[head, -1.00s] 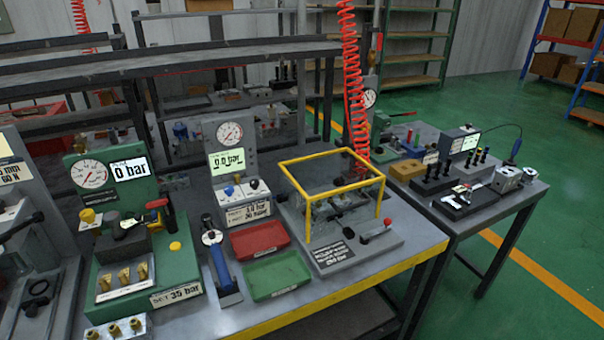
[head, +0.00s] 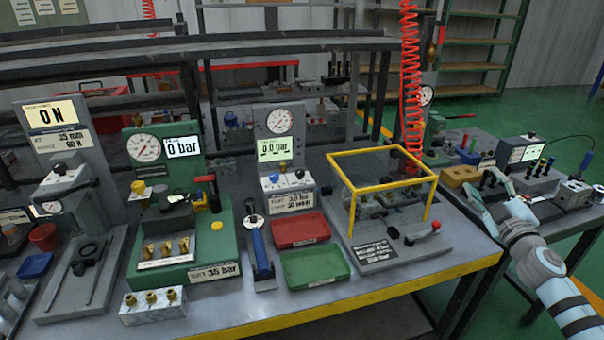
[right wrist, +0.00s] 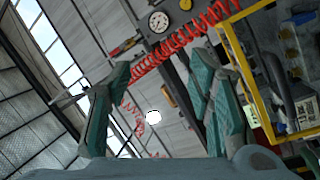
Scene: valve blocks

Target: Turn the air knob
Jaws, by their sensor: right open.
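A grey panel (head: 279,150) at the middle of the bench carries a round gauge (head: 280,121) and a display reading 0.0 bar (head: 278,148). On the pale block below it sit a small blue knob (head: 273,178) and a dark knob (head: 299,171); which one is the air knob, I cannot tell. My right gripper (head: 483,182) is at the right in the head view, open and well apart from that panel. Its two teal fingers (right wrist: 155,95) stand apart with nothing between them in the right wrist view. My left gripper is not in view.
A yellow frame guard (head: 381,155) and a hanging red coiled hose (head: 411,80) stand between my right gripper and the grey panel. Red (head: 300,229) and green (head: 316,267) trays lie before the panel. A blue-handled tool (head: 260,250) stands beside them.

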